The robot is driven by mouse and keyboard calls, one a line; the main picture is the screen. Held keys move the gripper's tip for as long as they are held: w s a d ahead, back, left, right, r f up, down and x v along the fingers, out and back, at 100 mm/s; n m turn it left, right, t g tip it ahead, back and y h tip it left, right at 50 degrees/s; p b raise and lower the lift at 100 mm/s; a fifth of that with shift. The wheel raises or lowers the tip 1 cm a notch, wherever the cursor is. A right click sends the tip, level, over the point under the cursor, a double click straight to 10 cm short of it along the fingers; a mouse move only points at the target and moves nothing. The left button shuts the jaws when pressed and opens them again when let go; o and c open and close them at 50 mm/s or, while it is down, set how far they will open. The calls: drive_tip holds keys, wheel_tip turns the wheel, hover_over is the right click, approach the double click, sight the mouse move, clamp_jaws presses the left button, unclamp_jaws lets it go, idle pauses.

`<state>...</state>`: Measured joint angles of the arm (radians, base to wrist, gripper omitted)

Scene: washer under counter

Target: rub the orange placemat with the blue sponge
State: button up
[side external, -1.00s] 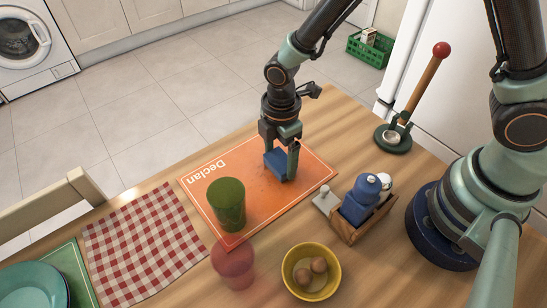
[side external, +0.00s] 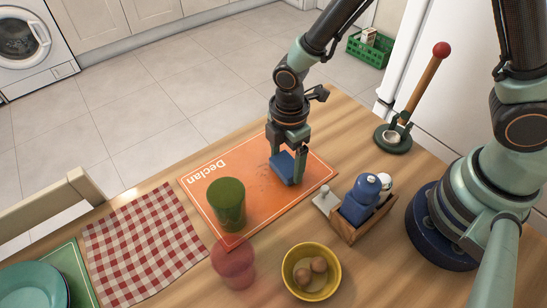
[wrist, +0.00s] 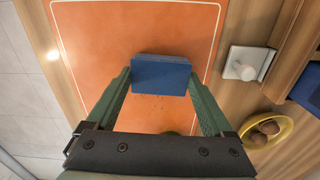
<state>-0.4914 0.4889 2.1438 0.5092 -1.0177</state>
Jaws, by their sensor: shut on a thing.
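The orange placemat (side external: 255,207) lies flat on the wooden table, with white lettering and a thin pale border line. A few small dark specks show on it near the sponge. The blue sponge (side external: 284,169) is held between the fingers of my gripper (side external: 287,158), low over the placemat's right half. In the wrist view the sponge (wrist: 161,74) sits between the two green fingertips, over the orange surface (wrist: 100,40). I cannot tell for sure whether the sponge's underside touches the mat. A green cup (side external: 227,205) stands on the placemat, left of my gripper.
A translucent red cup (side external: 234,264) and a yellow bowl (side external: 311,291) holding brown eggs stand in front of the placemat. A wooden caddy (side external: 352,228) with a blue shaker is at right. A checkered cloth (side external: 143,245) lies left. A plunger-like tool (side external: 425,90) stands behind right.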

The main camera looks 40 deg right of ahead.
drive_tip(key=shift+a, duration=0.9)
drive_tip(key=shift+a+f, duration=0.1)
drive_tip(key=shift+a, duration=3.25)
wheel_tip(320, 180, up, 2)
drive_tip(key=shift+a+r, duration=0.1)
drive_tip(key=shift+r, duration=3)
